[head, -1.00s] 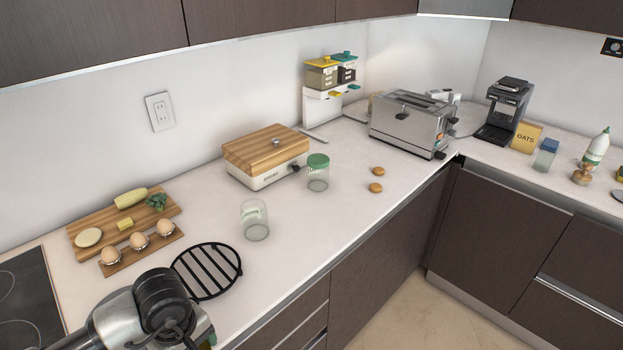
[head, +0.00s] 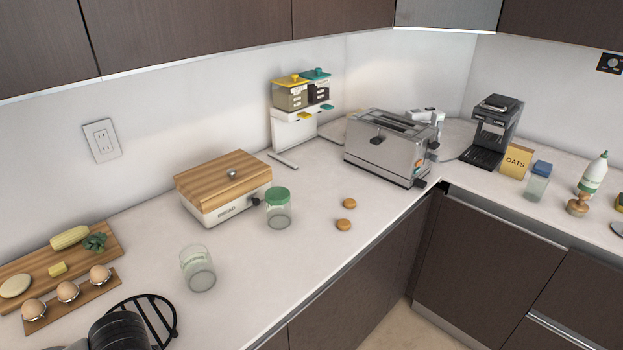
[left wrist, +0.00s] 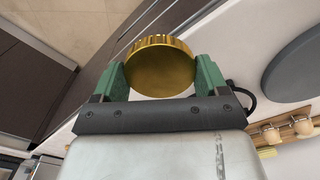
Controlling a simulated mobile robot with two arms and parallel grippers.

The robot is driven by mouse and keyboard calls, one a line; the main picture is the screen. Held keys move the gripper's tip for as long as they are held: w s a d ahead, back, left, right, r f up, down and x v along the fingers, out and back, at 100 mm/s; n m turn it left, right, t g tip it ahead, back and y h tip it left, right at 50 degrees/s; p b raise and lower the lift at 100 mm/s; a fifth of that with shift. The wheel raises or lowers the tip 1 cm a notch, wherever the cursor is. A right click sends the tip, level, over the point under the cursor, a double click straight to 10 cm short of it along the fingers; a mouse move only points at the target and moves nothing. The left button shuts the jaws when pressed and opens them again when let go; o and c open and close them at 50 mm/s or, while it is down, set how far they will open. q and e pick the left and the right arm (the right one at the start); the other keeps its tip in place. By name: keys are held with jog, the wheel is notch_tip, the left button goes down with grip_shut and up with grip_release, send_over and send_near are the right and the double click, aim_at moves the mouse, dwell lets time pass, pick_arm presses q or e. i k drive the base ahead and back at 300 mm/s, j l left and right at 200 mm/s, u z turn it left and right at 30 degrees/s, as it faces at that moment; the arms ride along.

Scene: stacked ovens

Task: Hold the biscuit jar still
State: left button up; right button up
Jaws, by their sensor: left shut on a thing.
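A clear glass jar with a green lid (head: 278,208) stands upright on the counter in the head view, in front of the bread box. An open, lidless clear glass jar (head: 198,268) stands nearer to me on the left. I cannot tell from any label which one is the biscuit jar. In the left wrist view my left gripper (left wrist: 160,68) is shut on a round gold lid-like disc (left wrist: 158,62), with a green finger on each side. In the head view my left arm shows at the bottom left, its fingertips hidden. My right gripper is not in view.
Two round biscuits (head: 344,224) lie near the counter's front edge. The bread box (head: 222,187) and toaster (head: 387,147) stand behind. A black trivet (head: 158,318), an egg rack (head: 68,297) and a cutting board (head: 108,237) are at left. The counter between jars and biscuits is clear.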

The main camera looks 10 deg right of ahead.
aim_at(196, 263)
jog(key=i+l, duration=0.2)
jog(key=l, duration=0.15)
jog(key=i+l, duration=0.2)
jog(key=l, duration=0.2)
jog(key=i+l, duration=0.45)
jog(key=l, duration=0.25)
jog(key=i+l+u, duration=0.1)
jog(key=l, duration=0.25)
jog(key=i+l, duration=0.5)
jog(key=l, duration=0.3)
